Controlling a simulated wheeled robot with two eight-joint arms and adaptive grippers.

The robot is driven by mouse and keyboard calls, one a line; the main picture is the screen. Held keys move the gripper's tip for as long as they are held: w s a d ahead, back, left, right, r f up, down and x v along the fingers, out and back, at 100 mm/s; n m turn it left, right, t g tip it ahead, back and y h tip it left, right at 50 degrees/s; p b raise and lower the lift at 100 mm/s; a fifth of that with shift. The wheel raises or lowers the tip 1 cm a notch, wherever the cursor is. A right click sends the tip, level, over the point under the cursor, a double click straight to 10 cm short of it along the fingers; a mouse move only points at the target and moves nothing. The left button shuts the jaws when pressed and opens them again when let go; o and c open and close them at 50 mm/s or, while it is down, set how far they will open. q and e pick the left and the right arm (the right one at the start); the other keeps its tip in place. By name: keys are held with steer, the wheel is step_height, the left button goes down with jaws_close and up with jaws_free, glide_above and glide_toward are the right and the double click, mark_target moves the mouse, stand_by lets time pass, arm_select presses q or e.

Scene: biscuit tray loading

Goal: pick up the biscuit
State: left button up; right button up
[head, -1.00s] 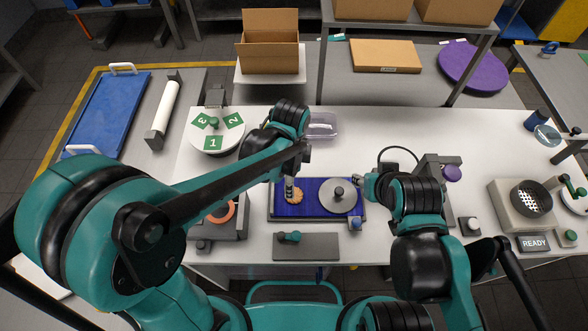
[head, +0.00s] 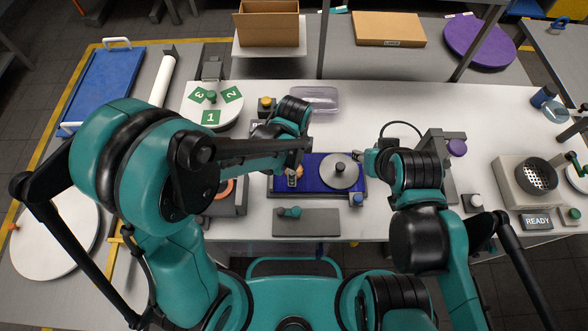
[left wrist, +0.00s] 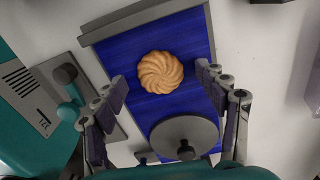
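The biscuit (left wrist: 161,72) is round and golden with swirled ridges. It lies on the blue tray (left wrist: 118,48) in the left wrist view. In the head view it is mostly hidden behind my left gripper (head: 293,180), which is over the left part of the tray (head: 316,163). In the left wrist view my left gripper (left wrist: 163,108) is open, its fingers apart on either side, with nothing between the tips; the biscuit lies just past them. My right gripper (head: 364,162) is at the tray's right side; its fingers are too small to read.
A grey disc with a knob (head: 339,170) sits on the tray's right half. A grey plate with a green handle (head: 306,222) lies in front. A clear container (head: 315,99) stands behind, and a numbered turntable (head: 212,105) at back left. White table is free behind the tray.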

arm_select(q)
steer(key=c, duration=0.5)
steer(key=shift+c, duration=0.2)
